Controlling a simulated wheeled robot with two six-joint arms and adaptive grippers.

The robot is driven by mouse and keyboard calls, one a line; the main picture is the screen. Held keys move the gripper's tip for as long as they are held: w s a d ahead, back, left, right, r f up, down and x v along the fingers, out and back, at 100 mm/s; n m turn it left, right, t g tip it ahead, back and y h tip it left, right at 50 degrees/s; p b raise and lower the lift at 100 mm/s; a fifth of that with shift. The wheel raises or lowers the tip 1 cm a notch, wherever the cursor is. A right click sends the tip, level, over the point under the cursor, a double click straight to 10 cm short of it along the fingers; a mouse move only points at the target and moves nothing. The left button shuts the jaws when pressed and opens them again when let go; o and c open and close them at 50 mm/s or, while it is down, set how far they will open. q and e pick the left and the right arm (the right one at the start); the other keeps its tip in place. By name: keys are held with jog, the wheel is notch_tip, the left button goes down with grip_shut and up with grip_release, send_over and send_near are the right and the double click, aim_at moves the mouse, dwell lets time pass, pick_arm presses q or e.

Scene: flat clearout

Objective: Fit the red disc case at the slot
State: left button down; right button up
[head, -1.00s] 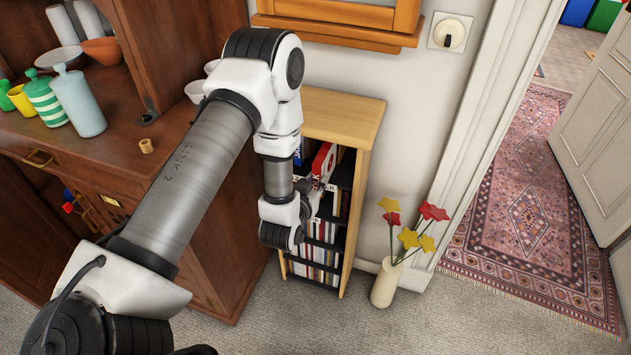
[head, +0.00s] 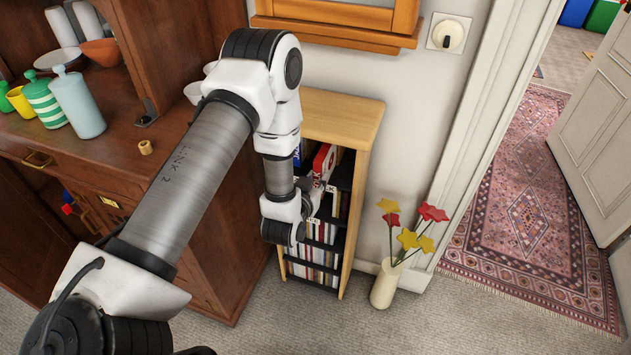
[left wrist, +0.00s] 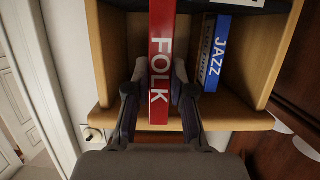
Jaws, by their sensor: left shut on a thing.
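The red disc case (left wrist: 161,25), lettered FOLK, is held upright between the two fingertips of my left gripper (left wrist: 160,72). In the head view the red case (head: 321,158) shows at the top bay of the small wooden bookcase (head: 340,112), partly behind my arm. In the left wrist view it stands in front of the bay opening, apart from a blue case (left wrist: 216,55) lettered JAZZ and a dark case (left wrist: 205,48) to its right. How deep it sits in the slot I cannot tell. My right gripper is not in view.
Lower shelves hold several disc cases (head: 315,255). A white vase (head: 385,284) with star-shaped flowers stands on the floor right of the bookcase. A wooden cabinet (head: 215,230) stands close on the left. Open carpet lies in front.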

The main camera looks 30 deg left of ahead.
pick_arm(q)
jog(key=shift+w+a+b, duration=0.25)
jog(key=shift+w+a, duration=0.1)
jog(key=shift+w, duration=1.1)
jog(key=shift+w+a+b, duration=0.25)
jog(key=shift+w+a, duration=0.1)
jog(key=shift+w, duration=1.1)
jog(key=shift+w+a+b, duration=0.25)
jog(key=shift+w+a, duration=0.1)
jog(key=shift+w, duration=1.1)
dwell(2.7)
jog(key=shift+r, duration=0.1)
jog(key=c, duration=0.9)
grip_release()
